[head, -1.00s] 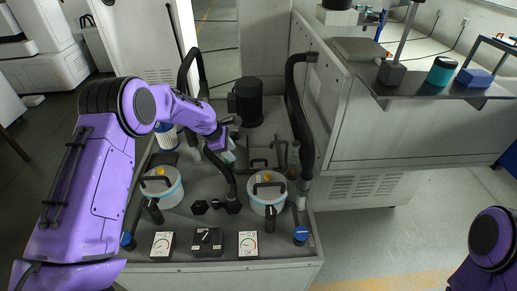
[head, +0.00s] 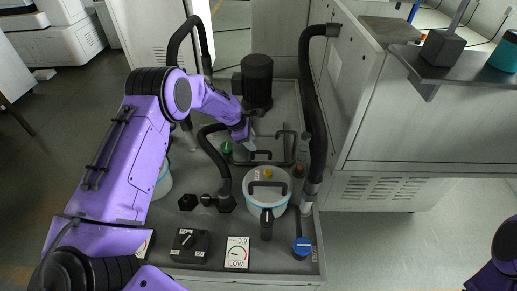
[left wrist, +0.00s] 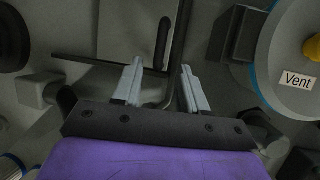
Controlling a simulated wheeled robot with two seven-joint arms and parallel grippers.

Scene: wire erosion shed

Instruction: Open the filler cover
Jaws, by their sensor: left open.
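A flat grey panel with a black bar handle, apparently the filler cover (head: 272,146), lies shut on the machine deck in the head view. In the left wrist view the panel (left wrist: 128,35) fills the top middle, with its upright black handle (left wrist: 163,42) just beyond the fingers. A thin dark bar runs along its near edge. My left gripper (head: 252,139) is open and empty, close above the panel's left side; its two pale fingers (left wrist: 160,88) are spread in the left wrist view. I cannot tell whether they touch anything. My right gripper is out of view.
A white canister (head: 268,200) with a yellow knob stands in front of the panel; its Vent label (left wrist: 297,80) shows at right in the wrist view. A black motor (head: 257,82) stands behind. Thick black hoses (head: 311,110) flank the deck. A switch box (head: 190,244) sits at the front.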

